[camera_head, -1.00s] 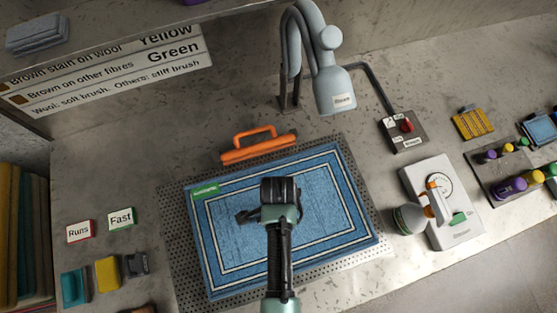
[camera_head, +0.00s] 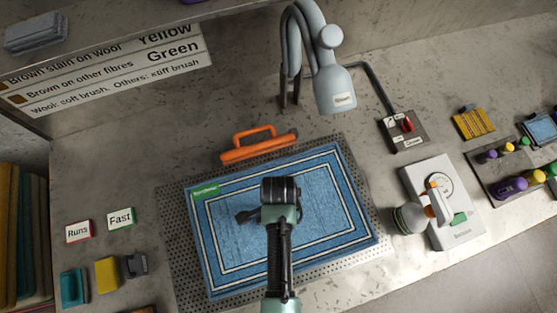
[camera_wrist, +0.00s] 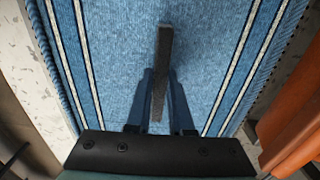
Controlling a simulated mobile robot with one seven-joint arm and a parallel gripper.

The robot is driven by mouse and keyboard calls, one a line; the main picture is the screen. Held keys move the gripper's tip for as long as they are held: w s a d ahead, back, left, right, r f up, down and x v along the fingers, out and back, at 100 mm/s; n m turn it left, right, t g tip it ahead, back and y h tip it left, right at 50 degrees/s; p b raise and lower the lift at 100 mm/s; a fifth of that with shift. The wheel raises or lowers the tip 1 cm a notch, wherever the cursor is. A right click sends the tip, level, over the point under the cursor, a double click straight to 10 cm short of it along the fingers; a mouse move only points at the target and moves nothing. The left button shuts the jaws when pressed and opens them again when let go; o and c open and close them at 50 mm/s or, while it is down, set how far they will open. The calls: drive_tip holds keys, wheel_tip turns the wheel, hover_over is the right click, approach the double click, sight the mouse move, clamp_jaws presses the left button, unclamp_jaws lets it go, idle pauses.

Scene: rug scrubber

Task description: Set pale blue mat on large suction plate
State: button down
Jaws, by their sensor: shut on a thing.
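The pale blue mat (camera_head: 318,189) has white and dark border lines and a green label at its upper left corner. It lies spread over the large perforated suction plate (camera_head: 180,240), whose holed margin shows around it. I cannot tell whether the mat touches the plate everywhere. My gripper (camera_head: 262,214) is over the middle of the mat, partly hidden by my own wrist. In the wrist view, its fingers (camera_wrist: 160,95) are shut on a dark grey strip (camera_wrist: 164,50) above the mat's blue middle. Whether the strip is fixed to the mat is not clear.
An orange handled tool (camera_head: 258,145) lies just behind the plate. A grey hose nozzle (camera_head: 336,90) hangs behind it. A white scale-like device (camera_head: 458,225) with a spray bottle (camera_head: 412,218) stands to the right. Small coloured blocks (camera_head: 107,273) and label cards (camera_head: 121,217) are at the left.

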drive_tip(key=shift+f, duration=0.4)
drive_tip(key=c, duration=0.7)
unclamp_jaws()
wheel_tip(320, 180, up, 13)
drive_tip(key=shift+r+b, duration=0.1)
drive_tip(key=shift+b, duration=0.65)
drive_tip(key=shift+p, duration=0.5)
